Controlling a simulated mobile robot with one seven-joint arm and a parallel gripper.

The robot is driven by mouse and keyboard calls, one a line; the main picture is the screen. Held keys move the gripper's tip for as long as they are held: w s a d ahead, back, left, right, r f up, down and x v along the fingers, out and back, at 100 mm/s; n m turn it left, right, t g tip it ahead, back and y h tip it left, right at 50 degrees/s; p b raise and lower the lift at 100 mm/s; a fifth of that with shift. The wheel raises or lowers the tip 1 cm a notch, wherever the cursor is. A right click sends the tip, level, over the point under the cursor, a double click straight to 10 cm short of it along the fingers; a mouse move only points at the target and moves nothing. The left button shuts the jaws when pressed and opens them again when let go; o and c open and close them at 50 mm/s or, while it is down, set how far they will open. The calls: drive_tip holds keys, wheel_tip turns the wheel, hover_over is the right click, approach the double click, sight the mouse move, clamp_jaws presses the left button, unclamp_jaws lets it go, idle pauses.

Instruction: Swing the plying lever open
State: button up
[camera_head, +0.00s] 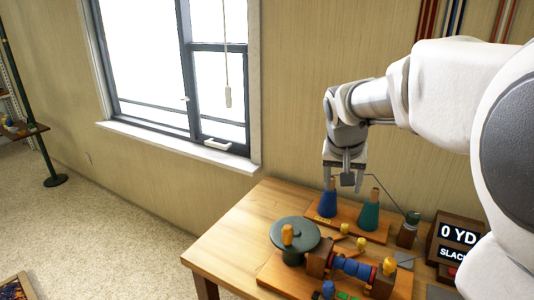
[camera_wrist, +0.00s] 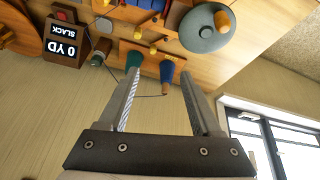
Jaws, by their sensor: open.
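My gripper (camera_head: 345,180) is open and points down over the back of the wooden table, just above a blue cone (camera_head: 328,203) and a teal cone (camera_head: 369,215) on a small board. In the wrist view nothing is held between the fingers (camera_wrist: 160,72); the blue cone (camera_wrist: 167,70) shows in the gap and the teal cone (camera_wrist: 133,60) by one finger. A thin bent grey rod (camera_head: 392,196) runs from a green-topped wooden post (camera_head: 407,232) toward my gripper. I cannot tell for sure which part is the plying lever; this rod may be it.
A green disc with a yellow knob (camera_head: 293,250) stands at the table's left. A wooden frame with a blue roller (camera_head: 352,268) and yellow knobs is in front. A display box reading "0 YD SLACK" (camera_head: 458,237) stands at the right. The table's left corner is clear.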

drive_tip(key=w+d+f+m+b, duration=0.1)
drive_tip(key=w+d+f+b, duration=0.1)
drive_tip(key=w+d+f, duration=0.35)
drive_tip(key=m+g+b, duration=0.1)
drive_tip(key=m+b, duration=0.1)
approach(345, 226)
drive_tip(key=b+x, duration=0.1)
drive_tip(key=x, duration=0.9)
drive_tip(key=shift+w+d+f, duration=0.15)
drive_tip(key=shift+f, duration=0.15)
clamp_jaws()
idle(0.5)
